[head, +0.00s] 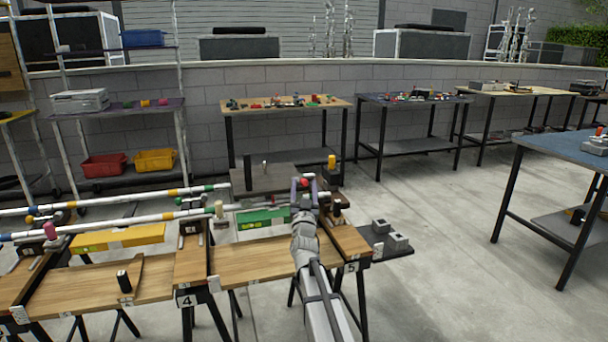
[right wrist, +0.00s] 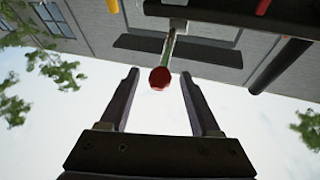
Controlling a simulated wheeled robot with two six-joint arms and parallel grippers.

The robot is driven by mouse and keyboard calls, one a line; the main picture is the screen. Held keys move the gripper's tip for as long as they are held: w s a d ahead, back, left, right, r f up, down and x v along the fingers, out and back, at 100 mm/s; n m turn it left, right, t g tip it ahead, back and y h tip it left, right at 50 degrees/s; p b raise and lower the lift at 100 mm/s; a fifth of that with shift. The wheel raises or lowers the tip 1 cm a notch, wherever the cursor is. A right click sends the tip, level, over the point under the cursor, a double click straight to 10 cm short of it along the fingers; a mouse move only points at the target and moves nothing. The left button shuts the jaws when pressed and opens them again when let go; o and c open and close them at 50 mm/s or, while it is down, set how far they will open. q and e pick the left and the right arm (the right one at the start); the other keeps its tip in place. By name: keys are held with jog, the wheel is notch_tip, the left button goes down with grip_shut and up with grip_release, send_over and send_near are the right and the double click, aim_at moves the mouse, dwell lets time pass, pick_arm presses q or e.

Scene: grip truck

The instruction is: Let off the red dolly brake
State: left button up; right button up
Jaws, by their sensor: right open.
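The red knob (right wrist: 159,78) of the brake shows in the right wrist view, at the end of a thin lever (right wrist: 169,48). It lies in line with the gap between the fingertips of my right gripper (right wrist: 160,75), which is open. The view does not show whether either finger touches it. In the head view my right gripper (head: 304,190) is over the right part of the wooden bench, near the panel marked 5, and largely hides the knob. My left gripper is not in view.
Striped poles (head: 130,211) lie across the bench left of my gripper. A green box (head: 263,218), a yellow box (head: 118,238) and a yellow-topped post (head: 332,162) are nearby. Grey blocks (head: 390,236) sit on a dark shelf at right.

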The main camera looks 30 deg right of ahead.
jog(key=p+x, duration=0.1)
jog(key=x, duration=0.3)
jog(key=shift+w+d+r, duration=0.15)
jog(key=shift+w+d, duration=0.05)
jog(key=shift+w, duration=0.1)
grip_shut()
dwell(1.1)
